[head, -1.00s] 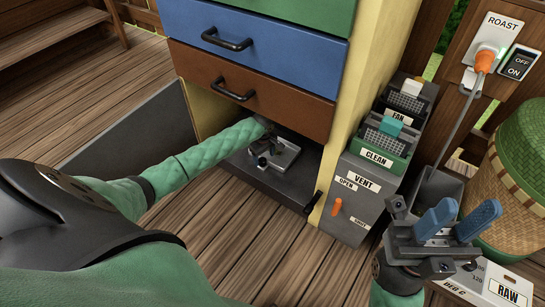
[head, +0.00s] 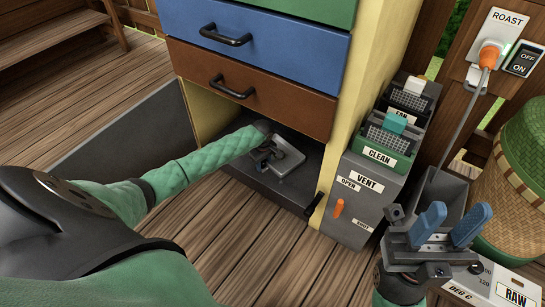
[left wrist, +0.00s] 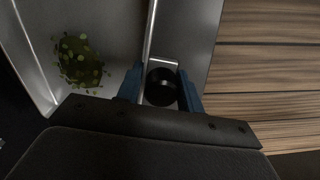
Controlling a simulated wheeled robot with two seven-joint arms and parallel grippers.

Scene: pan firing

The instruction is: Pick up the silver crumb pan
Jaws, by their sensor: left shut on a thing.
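The silver crumb pan (head: 291,160) is in the low opening under the brown drawer. In the left wrist view its metal floor (left wrist: 115,30) holds a small heap of green crumbs (left wrist: 78,60). My left gripper (head: 265,159) is at the pan's near side, partly hidden by my arm. In the left wrist view its blue fingers (left wrist: 161,90) are on either side of the pan's black round grip (left wrist: 161,80), shut on it. I cannot tell whether the pan is clear of the dark floor beneath. My right gripper (head: 452,224) is open and empty at the right.
The brown drawer (head: 250,92) hangs close above my left forearm. A yellow side wall (head: 372,90) bounds the opening on the right. The grey vent box (head: 365,200) stands beside it. Bare wooden floor (head: 240,235) lies in front.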

